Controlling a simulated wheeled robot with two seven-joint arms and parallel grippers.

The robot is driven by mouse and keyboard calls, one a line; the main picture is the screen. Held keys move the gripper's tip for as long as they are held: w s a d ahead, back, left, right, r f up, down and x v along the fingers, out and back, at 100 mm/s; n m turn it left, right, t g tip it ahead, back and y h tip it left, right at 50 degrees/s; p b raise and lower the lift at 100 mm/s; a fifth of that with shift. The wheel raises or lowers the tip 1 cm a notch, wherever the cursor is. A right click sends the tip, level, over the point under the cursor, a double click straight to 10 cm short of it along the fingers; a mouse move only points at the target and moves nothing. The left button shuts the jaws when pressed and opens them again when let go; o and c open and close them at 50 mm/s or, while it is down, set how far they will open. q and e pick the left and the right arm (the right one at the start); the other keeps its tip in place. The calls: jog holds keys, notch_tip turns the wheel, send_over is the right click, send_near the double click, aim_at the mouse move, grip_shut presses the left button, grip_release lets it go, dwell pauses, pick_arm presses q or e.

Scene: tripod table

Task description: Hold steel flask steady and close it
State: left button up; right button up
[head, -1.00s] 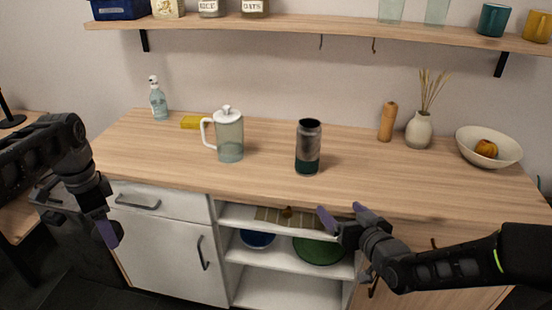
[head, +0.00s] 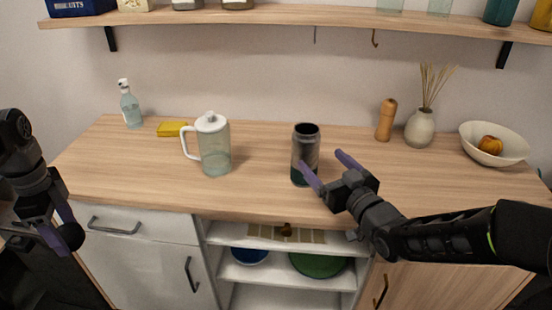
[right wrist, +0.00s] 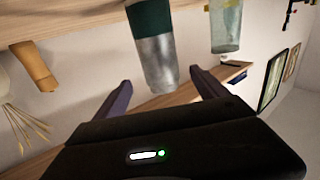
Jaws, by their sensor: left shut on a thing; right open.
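The steel flask (head: 305,152) stands upright on the wooden counter, grey metal above a dark green base, with a dark open mouth and no lid on it. In the right wrist view the flask (right wrist: 157,60) appears upside down, beyond and between the open fingers. My right gripper (head: 323,167) is open at the flask's front right; one finger overlaps its lower body in the head view, and contact cannot be told. My left gripper (head: 50,236) is shut on a dark round thing (head: 70,238), apparently the lid, low in front of the counter's left end.
A glass pitcher (head: 215,152) stands left of the flask, with a yellow sponge (head: 172,129) and soap bottle (head: 130,106) behind. A pepper mill (head: 386,121), vase (head: 420,128) and bowl (head: 493,147) stand right. A shelf (head: 270,17) runs above.

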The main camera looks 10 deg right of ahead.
aim_at(312, 151)
pick_arm(q)
jog(key=shift+r+p, duration=0.4)
jog(key=shift+r, duration=0.05)
pick_arm(e)
jog(key=x, duration=0.6)
jog(key=shift+w+a, duration=0.1)
jog(key=shift+w, duration=0.05)
jog(key=shift+w, duration=0.1)
pick_arm(q)
jog(key=shift+r, duration=0.2)
pick_arm(e)
jog(key=shift+w+a+r, duration=0.15)
jog(key=shift+w, duration=0.1)
pick_arm(q)
jog(key=shift+r+p, duration=0.5)
jog(key=shift+p, duration=0.2)
pick_arm(e)
jog(key=x, duration=0.4)
jog(key=shift+w, duration=0.15)
jog(key=shift+c, duration=0.2)
grip_shut()
jog(key=shift+r, duration=0.1)
